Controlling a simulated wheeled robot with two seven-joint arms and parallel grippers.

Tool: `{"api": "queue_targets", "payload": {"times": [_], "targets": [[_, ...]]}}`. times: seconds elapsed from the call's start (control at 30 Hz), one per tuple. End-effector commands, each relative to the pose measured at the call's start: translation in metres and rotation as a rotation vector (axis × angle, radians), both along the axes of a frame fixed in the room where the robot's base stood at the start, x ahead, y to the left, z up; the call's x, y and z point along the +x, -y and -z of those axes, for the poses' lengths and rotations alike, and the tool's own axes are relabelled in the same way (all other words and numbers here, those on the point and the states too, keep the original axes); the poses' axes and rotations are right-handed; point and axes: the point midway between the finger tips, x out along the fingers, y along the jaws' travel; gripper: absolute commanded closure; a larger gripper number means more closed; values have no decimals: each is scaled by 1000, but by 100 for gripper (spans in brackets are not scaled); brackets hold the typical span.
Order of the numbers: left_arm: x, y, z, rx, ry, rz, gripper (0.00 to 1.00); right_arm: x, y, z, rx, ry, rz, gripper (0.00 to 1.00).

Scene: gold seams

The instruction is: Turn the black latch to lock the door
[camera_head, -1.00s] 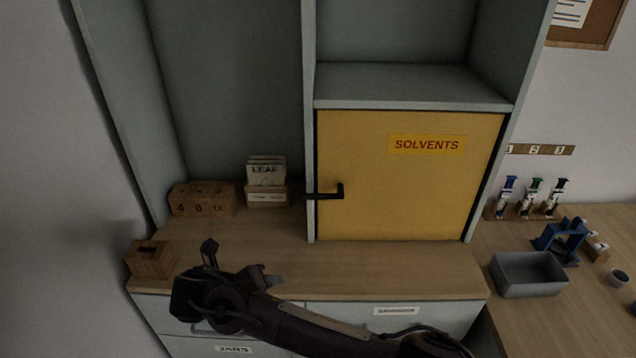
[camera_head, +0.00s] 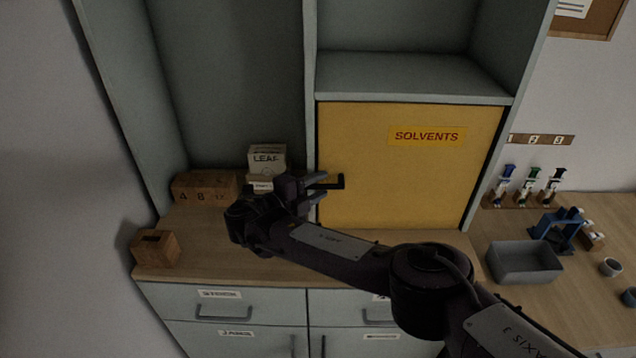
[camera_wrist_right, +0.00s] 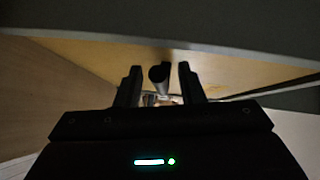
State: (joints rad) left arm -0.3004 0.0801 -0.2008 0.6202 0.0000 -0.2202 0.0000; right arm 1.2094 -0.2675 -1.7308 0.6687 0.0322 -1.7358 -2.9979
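The yellow door (camera_head: 400,165) marked SOLVENTS is closed in its grey cabinet frame. The black latch (camera_head: 335,183) is at the door's left edge, with its bar pointing left, roughly level. My right gripper (camera_head: 306,188) is at the latch, its fingers reaching toward the bar and hiding part of it. In the right wrist view, the latch bar (camera_wrist_right: 160,75) shows end-on between the two fingers of my right gripper (camera_wrist_right: 160,88), which stand apart with a gap on each side. My left gripper is not in view.
A slotted wooden box (camera_head: 155,249) is at the counter's left end. A grey bin (camera_head: 525,262) and blue stand (camera_head: 556,230) are on the right bench.

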Motion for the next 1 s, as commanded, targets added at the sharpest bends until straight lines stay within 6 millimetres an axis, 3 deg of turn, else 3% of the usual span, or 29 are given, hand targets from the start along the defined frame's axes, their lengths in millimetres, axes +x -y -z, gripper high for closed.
{"api": "queue_targets", "payload": {"times": [0.3, 0.6, 1.0], "targets": [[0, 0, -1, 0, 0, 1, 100, 3, 3, 1, 2, 1, -1, 65], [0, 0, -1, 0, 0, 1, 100, 3, 3, 1, 2, 1, -1, 100], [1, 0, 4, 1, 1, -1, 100, 3, 3, 3, -18, 1, -1, 100]]}}
